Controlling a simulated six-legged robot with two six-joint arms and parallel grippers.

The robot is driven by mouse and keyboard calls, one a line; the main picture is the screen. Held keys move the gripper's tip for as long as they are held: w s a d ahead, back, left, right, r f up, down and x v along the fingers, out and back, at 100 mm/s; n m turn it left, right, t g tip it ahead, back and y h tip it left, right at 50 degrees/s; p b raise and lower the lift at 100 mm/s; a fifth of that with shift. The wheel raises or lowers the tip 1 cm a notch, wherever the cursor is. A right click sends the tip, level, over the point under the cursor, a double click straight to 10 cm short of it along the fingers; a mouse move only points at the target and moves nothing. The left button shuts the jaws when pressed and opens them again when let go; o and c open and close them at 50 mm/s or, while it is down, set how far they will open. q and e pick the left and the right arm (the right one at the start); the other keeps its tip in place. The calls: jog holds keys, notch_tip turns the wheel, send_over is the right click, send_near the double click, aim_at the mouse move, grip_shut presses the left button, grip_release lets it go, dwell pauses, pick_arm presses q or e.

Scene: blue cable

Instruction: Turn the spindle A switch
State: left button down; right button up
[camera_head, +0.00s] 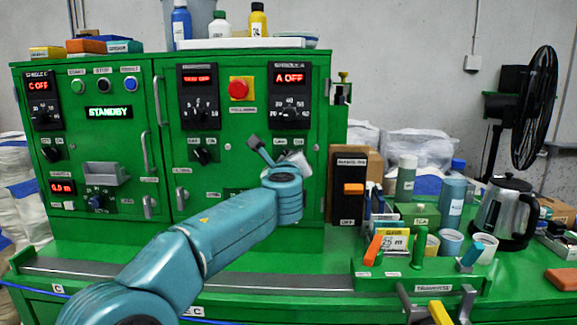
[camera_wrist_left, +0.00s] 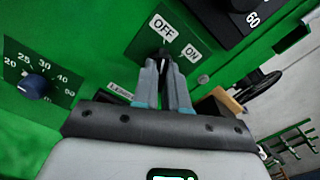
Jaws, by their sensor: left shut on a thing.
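The spindle A panel (camera_head: 290,95) on the green cabinet has a red display reading "A OFF". The spindle A switch (camera_wrist_left: 164,50) is a small dark knob between OFF and ON labels, seen in the left wrist view. My left gripper (camera_wrist_left: 166,65) has its fingers closed together on this knob, with the tips at the plate. My right gripper is not in view.
A red stop button (camera_head: 239,89) sits left of the spindle A panel. A blue knob (camera_wrist_left: 33,87) with a number scale is left of the gripper. Cups, containers and a kettle (camera_head: 505,212) crowd the green bench's right side. A black fan (camera_head: 533,110) stands behind.

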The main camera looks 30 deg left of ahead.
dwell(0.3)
pick_arm(q)
jog(key=c, duration=1.2)
grip_release()
jog(key=shift+w, duration=0.1)
jog(key=shift+o, duration=0.2)
jog(key=b+v, duration=0.4)
jog(key=v, duration=1.2)
jog(key=shift+s, duration=0.25)
